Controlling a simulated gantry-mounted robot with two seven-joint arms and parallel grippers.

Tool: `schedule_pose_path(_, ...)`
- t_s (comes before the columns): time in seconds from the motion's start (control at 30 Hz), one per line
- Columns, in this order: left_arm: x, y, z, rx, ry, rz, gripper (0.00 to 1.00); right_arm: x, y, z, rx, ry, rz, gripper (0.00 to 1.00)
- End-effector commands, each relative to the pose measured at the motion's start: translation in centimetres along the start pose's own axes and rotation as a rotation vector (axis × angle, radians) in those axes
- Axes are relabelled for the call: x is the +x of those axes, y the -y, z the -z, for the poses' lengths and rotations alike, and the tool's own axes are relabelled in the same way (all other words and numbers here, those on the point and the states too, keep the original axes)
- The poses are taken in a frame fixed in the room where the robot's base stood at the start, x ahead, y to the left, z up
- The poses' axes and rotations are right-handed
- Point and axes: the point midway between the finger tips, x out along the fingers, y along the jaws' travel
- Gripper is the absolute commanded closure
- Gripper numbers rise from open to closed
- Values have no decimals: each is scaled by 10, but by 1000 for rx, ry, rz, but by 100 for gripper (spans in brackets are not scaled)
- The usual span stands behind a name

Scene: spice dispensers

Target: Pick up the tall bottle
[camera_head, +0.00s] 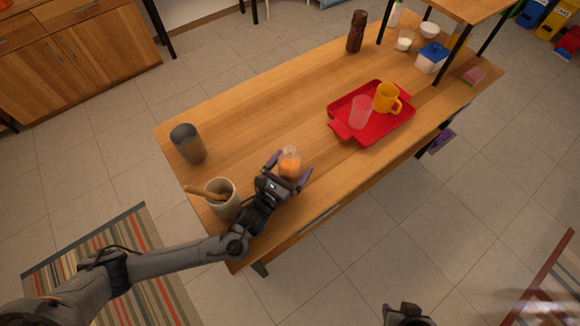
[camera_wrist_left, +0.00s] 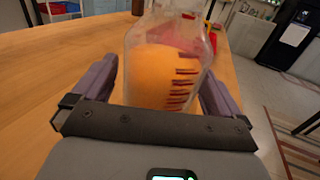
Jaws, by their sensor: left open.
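A clear bottle (camera_head: 290,165) with orange contents stands upright near the table's front edge; it also shows in the left wrist view (camera_wrist_left: 165,65), with dark red marks on its side. My left gripper (camera_head: 290,172) is open, with one purple finger on each side of this bottle. In the left wrist view a gap shows between each finger and the bottle. A tall dark brown bottle-like object (camera_head: 356,32) stands at the table's far edge. My right gripper (camera_head: 405,314) shows only in part at the bottom edge; its jaws are not clear.
A beige pot (camera_head: 222,199) with a wooden utensil and a grey cup (camera_head: 188,144) stand at the table's left end. A red tray (camera_head: 340,131) holds a yellow mug (camera_head: 387,98) and a pink cup (camera_head: 361,112). The middle-left tabletop is clear.

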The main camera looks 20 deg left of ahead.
Motion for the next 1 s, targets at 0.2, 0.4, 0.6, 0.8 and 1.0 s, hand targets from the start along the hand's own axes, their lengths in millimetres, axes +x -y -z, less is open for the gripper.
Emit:
schedule_pose_path(0.2,13,0,0,0,-1,0,0,-1,0,0,0,0,0,65)
schedule_pose_path(0.4,13,0,0,-1,-1,0,0,-1,0,0,0,1,0,65)
schedule_pose_path(0.6,13,0,0,0,0,0,31,0,0,0,0,1,0,65)
schedule_pose_path(0.8,12,0,0,0,-1,0,61,0,0,0,0,1,0,65)
schedule_pose_path(1.0,13,0,-1,-1,3,-1,74,-1,0,0,0,1,0,65)
